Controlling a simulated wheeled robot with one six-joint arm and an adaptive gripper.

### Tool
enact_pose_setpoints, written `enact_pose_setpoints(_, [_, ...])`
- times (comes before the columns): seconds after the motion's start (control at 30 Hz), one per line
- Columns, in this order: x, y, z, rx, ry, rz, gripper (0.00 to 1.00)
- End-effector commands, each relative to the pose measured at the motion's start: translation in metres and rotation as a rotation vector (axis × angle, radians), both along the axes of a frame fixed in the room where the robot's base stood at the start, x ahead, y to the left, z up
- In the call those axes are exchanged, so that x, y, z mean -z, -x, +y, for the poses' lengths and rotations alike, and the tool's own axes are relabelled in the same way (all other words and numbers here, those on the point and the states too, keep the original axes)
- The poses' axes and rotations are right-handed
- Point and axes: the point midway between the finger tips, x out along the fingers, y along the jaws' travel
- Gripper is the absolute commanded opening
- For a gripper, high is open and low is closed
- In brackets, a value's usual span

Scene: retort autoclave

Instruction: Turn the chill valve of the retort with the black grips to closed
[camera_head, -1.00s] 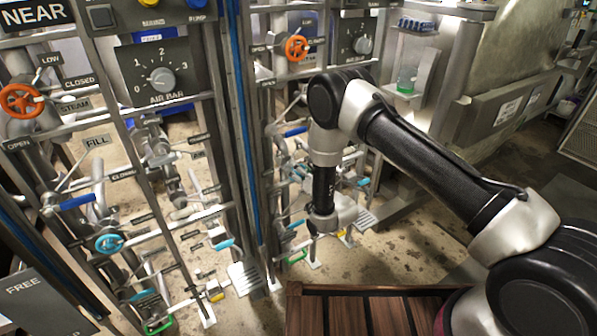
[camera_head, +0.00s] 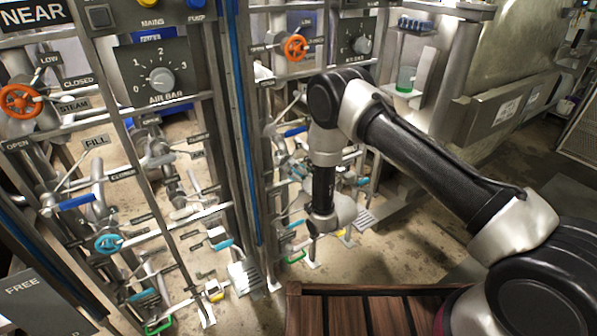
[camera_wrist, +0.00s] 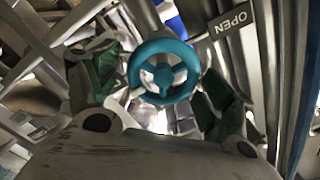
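In the wrist view a teal handwheel (camera_wrist: 164,72) faces me, with an "OPEN" label (camera_wrist: 231,19) to its upper right. My gripper (camera_wrist: 160,84) is open, with one dark green-padded finger on each side of the wheel. Gaps show between the fingers and the rim, so it is not gripped. In the head view my wrist hangs in front of the farther pipe rack and hides this wheel and most of my gripper. Another teal handwheel (camera_head: 108,243) shows on the nearer rack at left. I cannot make out black grips on either retort.
Orange handwheels sit on the nearer rack (camera_head: 20,101) and the farther rack (camera_head: 296,48). Pipes, levers and a blue upright (camera_head: 243,130) crowd around my wrist. A wooden slatted surface (camera_head: 365,314) lies below my arm. Floor is open at right.

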Motion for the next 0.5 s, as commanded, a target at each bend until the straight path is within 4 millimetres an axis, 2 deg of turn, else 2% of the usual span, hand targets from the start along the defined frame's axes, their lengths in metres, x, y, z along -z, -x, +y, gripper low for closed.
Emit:
enact_pose_setpoints(0.27, [0.0, 0.003, -0.002, -0.001, 0.0, 0.001, 0.82])
enact_pose_setpoints(0.37, [0.001, 0.012, -0.008, -0.001, 0.002, 0.001, 0.82])
enact_pose_setpoints(0.5, [0.001, 0.036, -0.024, 0.0, 0.002, 0.004, 0.82])
